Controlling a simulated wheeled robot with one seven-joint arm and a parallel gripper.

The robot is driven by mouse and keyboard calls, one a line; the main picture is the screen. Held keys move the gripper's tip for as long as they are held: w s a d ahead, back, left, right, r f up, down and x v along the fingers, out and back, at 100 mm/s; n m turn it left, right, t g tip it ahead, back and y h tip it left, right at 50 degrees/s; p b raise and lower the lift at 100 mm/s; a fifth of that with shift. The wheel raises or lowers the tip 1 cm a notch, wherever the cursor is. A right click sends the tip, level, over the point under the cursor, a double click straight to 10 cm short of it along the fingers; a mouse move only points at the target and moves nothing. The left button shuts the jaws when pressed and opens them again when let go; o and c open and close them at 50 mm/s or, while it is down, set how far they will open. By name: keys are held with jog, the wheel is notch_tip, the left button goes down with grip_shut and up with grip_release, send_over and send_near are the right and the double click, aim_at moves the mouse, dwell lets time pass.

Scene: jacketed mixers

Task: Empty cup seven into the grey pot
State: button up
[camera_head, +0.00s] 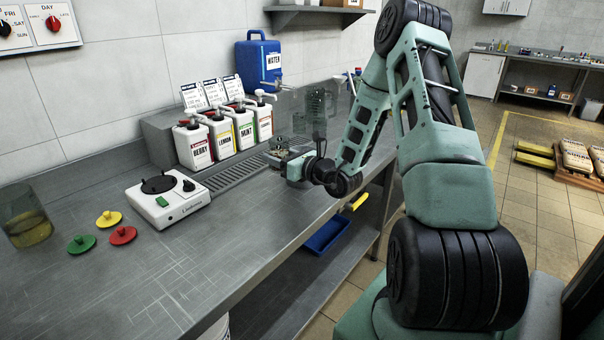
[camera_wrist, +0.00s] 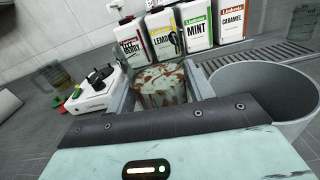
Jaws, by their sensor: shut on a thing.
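My gripper (camera_wrist: 163,84) is shut on a cup (camera_wrist: 166,98) with white and brown mottled contents. The cup sits between the two fingers, and its lower part is hidden by my gripper. No number can be read on it. In the wrist view a wide grey pot (camera_wrist: 262,98) stands close to the right of my gripper, apart from the cup. The part of its inside that I see is bare grey. In the head view my gripper (camera_head: 283,153) is over the counter by the dispensers, where the cup and pot are small and partly hidden.
Pump dispensers (camera_head: 221,136) stand behind a drip grate (camera_head: 240,176). A white mixer base (camera_head: 168,197) and coloured lids (camera_head: 108,218) are to the left, with a clear jar (camera_head: 27,222). A transparent vessel (camera_head: 317,112) and a blue water container (camera_head: 258,62) are behind.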

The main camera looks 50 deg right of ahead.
jog(key=shift+d+f+m, duration=0.4)
jog(key=shift+f+m, duration=0.35)
jog(key=shift+m, duration=0.3)
jog(key=shift+d+f+m, duration=0.35)
jog(key=shift+f+m, duration=0.35)
jog(key=shift+m, duration=0.35)
jog(key=shift+d+r+m+p, duration=0.1)
jog(key=shift+d+m+p, duration=0.35)
jog(key=shift+m, duration=0.65)
jog(key=shift+a+r+m+p, duration=0.15)
jog(key=shift+r+m+p, duration=0.25)
jog(key=shift+m, duration=0.3)
jog(key=r+m, duration=0.1)
jog(key=m, duration=0.1)
jog(key=r+m+p, duration=0.1)
jog(key=shift+a+m, duration=0.1)
jog(key=shift+m, duration=0.3)
jog(key=shift+p, duration=0.65)
jog(key=shift+w+d+r+m+p, duration=0.1)
jog(key=shift+r+m+p, duration=0.3)
jog(key=shift+m+p, duration=0.75)
jog(key=shift+s+d+r+m+p, duration=0.15)
jog(key=shift+r+m+p, duration=0.35)
jog(key=shift+p, duration=1.1)
jog(key=shift+w+d+r+m+p, duration=0.15)
jog(key=shift+r+m+p, duration=0.15)
jog(key=shift+m+p, duration=0.9)
